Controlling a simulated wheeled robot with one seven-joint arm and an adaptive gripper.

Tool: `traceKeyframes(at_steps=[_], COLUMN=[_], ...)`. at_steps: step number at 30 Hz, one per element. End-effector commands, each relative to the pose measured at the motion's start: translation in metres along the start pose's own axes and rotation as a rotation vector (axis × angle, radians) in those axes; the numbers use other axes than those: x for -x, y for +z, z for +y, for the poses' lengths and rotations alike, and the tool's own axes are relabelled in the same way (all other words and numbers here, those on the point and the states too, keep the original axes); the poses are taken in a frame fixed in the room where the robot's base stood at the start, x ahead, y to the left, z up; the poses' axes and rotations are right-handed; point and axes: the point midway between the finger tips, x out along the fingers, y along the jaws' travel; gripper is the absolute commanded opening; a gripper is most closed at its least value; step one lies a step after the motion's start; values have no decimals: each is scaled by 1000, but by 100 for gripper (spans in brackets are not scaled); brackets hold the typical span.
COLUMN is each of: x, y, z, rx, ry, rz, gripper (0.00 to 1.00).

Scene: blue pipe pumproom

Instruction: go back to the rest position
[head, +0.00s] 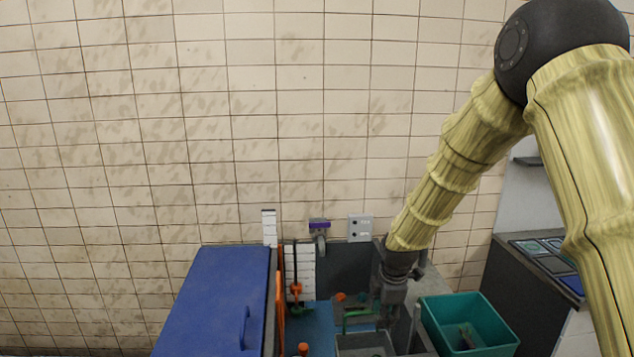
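My arm comes in from the upper right and reaches down to the bench area at the bottom middle. My gripper (388,312) points downward just above or beside a grey open box (365,347) at the bottom edge. Its fingers are small and dark against grey surroundings, so I cannot tell whether they are open or shut, or whether they hold anything. A green part (357,315) shows just left of the gripper; I cannot tell whether they touch.
A blue lid or panel (215,295) with a handle stands left. An orange-and-green fitting (296,291) is by the white striped board. A teal bin (510,343) holding something stands right of the gripper. A dark counter (530,290) is far right. The tiled wall above is clear.

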Motion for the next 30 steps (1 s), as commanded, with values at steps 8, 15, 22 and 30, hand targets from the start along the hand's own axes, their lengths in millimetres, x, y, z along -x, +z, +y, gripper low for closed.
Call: traceKeyframes(at_steps=[8,15,22,30], x=[-57,-135,-235,-332], y=[2,4,10,19], z=[-39,-93,-184,-307], rx=[-119,-295,-574,-931], ry=[-19,-49,-93,-135], rz=[15,29,30,-2], gripper=[35,35,35,35])
